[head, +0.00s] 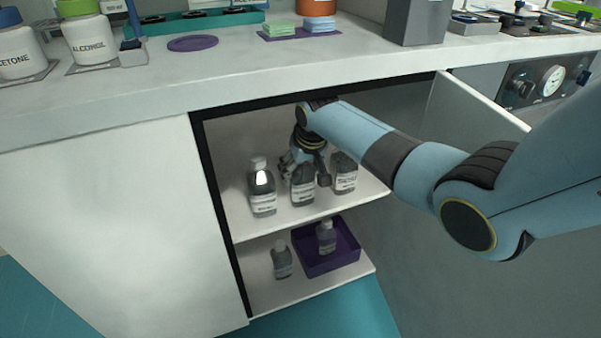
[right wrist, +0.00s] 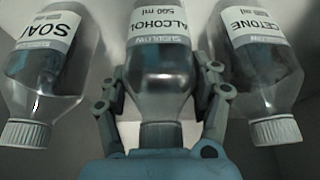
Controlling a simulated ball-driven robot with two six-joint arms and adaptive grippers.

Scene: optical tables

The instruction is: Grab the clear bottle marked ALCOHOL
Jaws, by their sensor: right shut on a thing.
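The clear bottle marked ALCOHOL (right wrist: 160,85) is in the middle of the right wrist view, cap end toward my palm. My right gripper (right wrist: 158,90) has a finger on each side of it and is shut on it. In the head view my right gripper (head: 305,168) reaches into the open cabinet, at the middle bottle (head: 302,193) of three on the upper shelf (head: 300,217). That bottle's top is partly hidden by the gripper. A white bottle with a green cap (head: 88,40), also marked ALCOHOL, stands on the counter. My left gripper is not in view.
Clear bottles marked SOAP (right wrist: 40,75) and ACETONE (right wrist: 262,75) flank the held bottle closely. The lower shelf (head: 262,300) holds a small bottle (head: 282,262) and a purple bin (head: 345,255) with another bottle. The counter edge (head: 150,125) lies above the opening.

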